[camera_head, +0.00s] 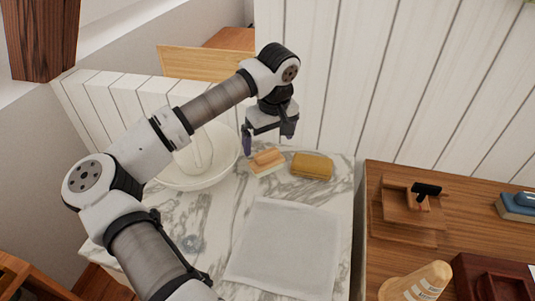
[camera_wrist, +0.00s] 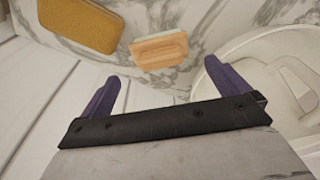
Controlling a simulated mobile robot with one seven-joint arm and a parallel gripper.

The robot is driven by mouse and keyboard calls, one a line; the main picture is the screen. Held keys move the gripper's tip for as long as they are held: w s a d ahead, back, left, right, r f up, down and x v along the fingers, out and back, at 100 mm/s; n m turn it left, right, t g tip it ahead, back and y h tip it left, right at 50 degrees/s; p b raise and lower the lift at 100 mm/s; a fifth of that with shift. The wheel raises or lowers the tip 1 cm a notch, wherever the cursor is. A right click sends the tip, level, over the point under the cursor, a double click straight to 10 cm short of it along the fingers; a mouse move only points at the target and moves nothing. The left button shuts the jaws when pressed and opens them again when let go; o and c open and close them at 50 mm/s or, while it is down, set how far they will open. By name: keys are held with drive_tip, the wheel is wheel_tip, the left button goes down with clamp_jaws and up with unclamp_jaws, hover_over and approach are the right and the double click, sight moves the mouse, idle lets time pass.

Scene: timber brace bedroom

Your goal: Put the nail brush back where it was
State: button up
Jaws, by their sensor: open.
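The nail brush (camera_head: 267,159), a small wooden block with a pale underside, rests on the marble top (camera_head: 215,215), between the white basin and a yellow sponge. My gripper (camera_head: 268,138) is open and empty above it, apart from it. In the wrist view the nail brush (camera_wrist: 160,52) lies just beyond the gap between my purple fingertips (camera_wrist: 162,70). No outline or holder marks where the brush was before.
The white basin (camera_head: 222,172) stands left of the brush; the yellow sponge (camera_head: 312,166) lies right. A pale cloth (camera_head: 285,250) covers the front marble. White plank walls rise behind. A wooden table (camera_head: 460,235) at right bears a blue-topped block (camera_head: 517,206) and wooden items.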

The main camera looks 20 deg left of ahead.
drive_tip(key=r, duration=0.4)
drive_tip(key=shift+s+d+r, duration=0.25)
drive_tip(key=shift+r, duration=0.15)
